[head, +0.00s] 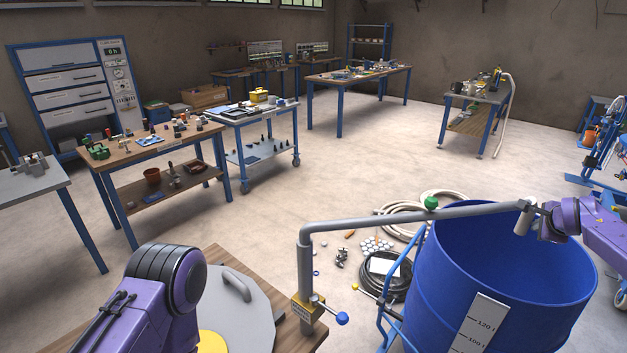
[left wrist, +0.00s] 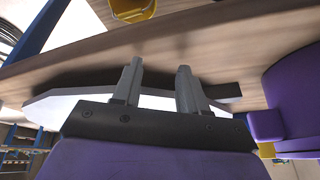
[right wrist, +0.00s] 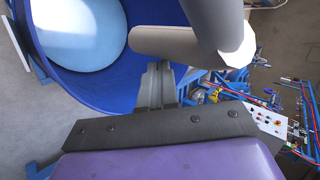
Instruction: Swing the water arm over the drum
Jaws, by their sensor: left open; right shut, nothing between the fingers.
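The water arm (head: 420,217) is a grey pipe on an upright post (head: 306,285) with a blue-knobbed lever (head: 341,318). It runs right, and its downturned spout (head: 523,218) hangs over the open blue drum (head: 480,310). My right gripper (head: 538,210) is beside the spout's right side, shut and empty; I cannot tell whether it touches. In the right wrist view its fingers (right wrist: 155,85) are together just below the pale pipe end (right wrist: 165,42), with the drum (right wrist: 75,85) behind. My left gripper (left wrist: 158,80) is open and empty close to a wooden surface; the head view does not show its fingers.
A wooden table (head: 235,262) carries a grey round lid (head: 245,305) with a handle near my left arm. A blue rail (head: 405,285) stands beside the drum. Hoses (head: 385,222) and small parts lie on the floor behind. The floor beyond, towards the workbenches, is clear.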

